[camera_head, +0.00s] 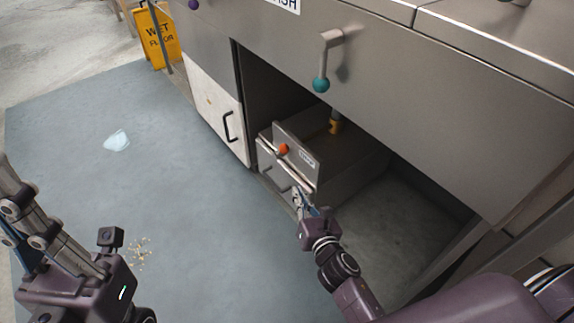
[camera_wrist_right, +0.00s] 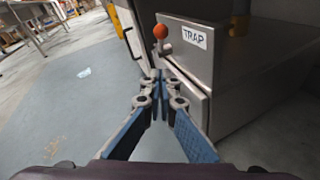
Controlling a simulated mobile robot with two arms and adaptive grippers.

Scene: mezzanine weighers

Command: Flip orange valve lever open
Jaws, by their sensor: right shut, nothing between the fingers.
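The orange valve lever knob (camera_head: 283,148) sits on the front of a steel box in the open bay under the counter. It also shows in the right wrist view (camera_wrist_right: 160,31), on a short stem left of a "TRAP" label (camera_wrist_right: 194,37). My right gripper (camera_head: 298,192) is shut and empty, just below and in front of the box's front face. In the right wrist view its fingertips (camera_wrist_right: 155,75) meet below the knob, apart from it in the picture.
A teal-knobbed lever (camera_head: 321,84) sticks out from the counter front above. A white cabinet door (camera_head: 211,105) with a black handle stands left of the bay. A yellow wet-floor sign (camera_head: 158,38), a clear puddle (camera_head: 117,141) and scattered crumbs (camera_head: 138,253) are on the floor.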

